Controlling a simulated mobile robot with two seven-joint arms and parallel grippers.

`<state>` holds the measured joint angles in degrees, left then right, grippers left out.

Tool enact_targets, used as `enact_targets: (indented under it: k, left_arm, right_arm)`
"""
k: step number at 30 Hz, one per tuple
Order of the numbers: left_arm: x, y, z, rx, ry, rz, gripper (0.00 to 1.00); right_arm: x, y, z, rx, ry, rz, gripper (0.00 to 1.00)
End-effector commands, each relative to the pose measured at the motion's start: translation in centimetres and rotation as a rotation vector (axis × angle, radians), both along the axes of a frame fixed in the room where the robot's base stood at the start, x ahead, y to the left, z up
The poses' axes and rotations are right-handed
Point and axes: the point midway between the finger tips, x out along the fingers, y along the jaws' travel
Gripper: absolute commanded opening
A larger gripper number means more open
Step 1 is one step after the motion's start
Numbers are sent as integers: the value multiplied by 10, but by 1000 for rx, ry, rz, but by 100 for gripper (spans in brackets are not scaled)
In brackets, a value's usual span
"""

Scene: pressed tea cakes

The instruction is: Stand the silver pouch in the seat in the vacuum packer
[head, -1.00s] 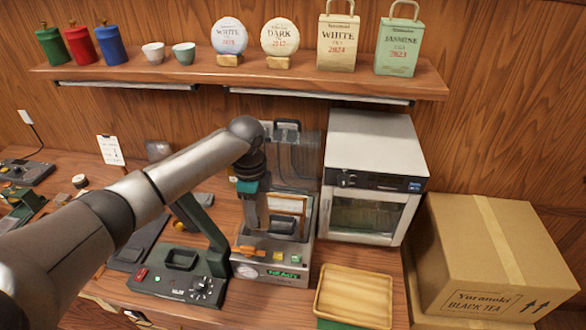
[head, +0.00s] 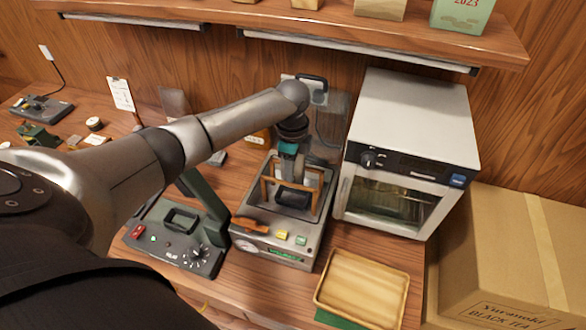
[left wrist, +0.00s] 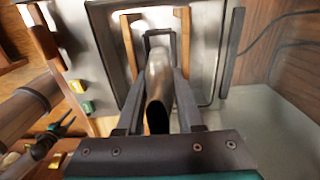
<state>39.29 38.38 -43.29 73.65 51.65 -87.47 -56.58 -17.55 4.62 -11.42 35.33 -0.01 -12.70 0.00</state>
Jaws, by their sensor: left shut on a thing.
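The silver pouch (left wrist: 158,75) shows in the left wrist view, between the two fingers of my left gripper (left wrist: 162,88), which is shut on it. In the head view my left gripper (head: 290,176) points down into the open chamber of the vacuum packer (head: 273,250); the pouch is hard to make out there. A dark seat (left wrist: 159,34) with a wooden frame (left wrist: 130,45) around it lies in the chamber. The pouch's far end is at the seat; I cannot tell whether it rests inside. My right gripper is not in view.
A white oven-like appliance (head: 415,135) stands close on the packer's right. A wooden tray (head: 362,290) lies in front right. A dark sealer (head: 178,240) with a raised arm stands on the left. A cardboard box (head: 510,255) is at far right.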

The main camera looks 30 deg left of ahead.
Motion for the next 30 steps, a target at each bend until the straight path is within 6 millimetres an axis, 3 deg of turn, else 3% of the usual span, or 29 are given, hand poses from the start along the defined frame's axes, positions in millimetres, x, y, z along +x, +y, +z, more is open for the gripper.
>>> enact_targets:
  k: [10,21,30]
  left_arm:
    - [0,0,-36,1,-1,0,0]
    - [0,0,-63,0,0,0,0]
    - [0,0,-65,0,0,0,0]
  right_arm:
    - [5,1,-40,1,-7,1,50]
    - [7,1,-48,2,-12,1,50]
    - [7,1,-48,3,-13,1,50]
